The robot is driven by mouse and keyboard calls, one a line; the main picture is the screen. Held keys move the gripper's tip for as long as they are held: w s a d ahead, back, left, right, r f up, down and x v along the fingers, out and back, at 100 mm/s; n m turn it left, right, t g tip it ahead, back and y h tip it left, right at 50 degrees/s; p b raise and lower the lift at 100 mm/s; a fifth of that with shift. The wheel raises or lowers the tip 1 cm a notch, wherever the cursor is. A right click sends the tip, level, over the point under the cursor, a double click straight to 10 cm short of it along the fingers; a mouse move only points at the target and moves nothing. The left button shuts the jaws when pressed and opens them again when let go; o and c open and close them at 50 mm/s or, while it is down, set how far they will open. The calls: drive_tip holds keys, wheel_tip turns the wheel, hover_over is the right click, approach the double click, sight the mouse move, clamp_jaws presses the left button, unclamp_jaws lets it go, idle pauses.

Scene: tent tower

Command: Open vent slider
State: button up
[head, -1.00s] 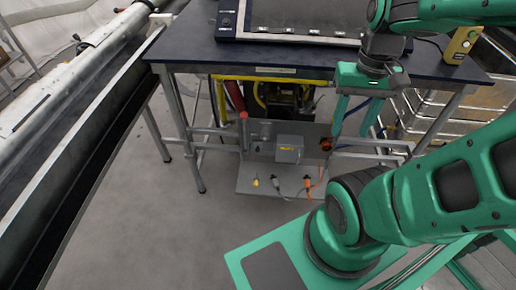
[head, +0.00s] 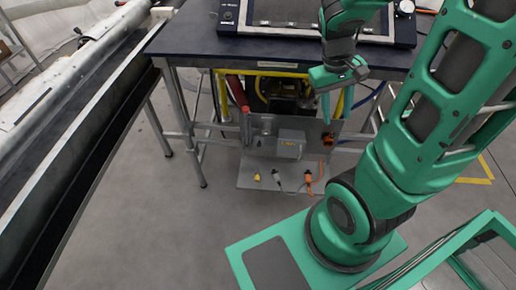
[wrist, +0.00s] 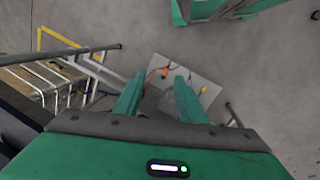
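I cannot make out a vent slider in either view. A flat framed panel (head: 228,17) with a dark centre lies on the dark tabletop, and its top is cut off by the frame edge. My gripper (head: 334,112) hangs in front of the table's front edge, to the right of the panel's middle, with its fingers pointing down. In the wrist view my gripper (wrist: 159,78) has its two green fingers apart, with nothing held between them.
The dark table (head: 190,45) stands ahead on metal legs. Under it sit a grey box (head: 291,143), a red cylinder (head: 238,92) and a metal plate (head: 255,178) with cable plugs. A long black trough (head: 85,145) runs along the left. Grey floor (head: 130,235) is clear in front.

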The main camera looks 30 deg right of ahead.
drive_tip(key=w+a+f+n+t+h, duration=0.25)
drive_tip(key=w+f+n+h, duration=0.55)
drive_tip(key=w+f+n, duration=0.9)
drive_tip(key=n+t+y, duration=0.3)
drive_tip(key=n+t, duration=0.7)
drive_tip(key=n, duration=0.6)
approach(259, 145)
drive_tip(key=x, duration=0.8)
drive_tip(key=shift+w+f, duration=0.15)
drive_tip(key=shift+f, duration=0.05)
drive_tip(key=shift+c, duration=0.3)
clamp_jaws()
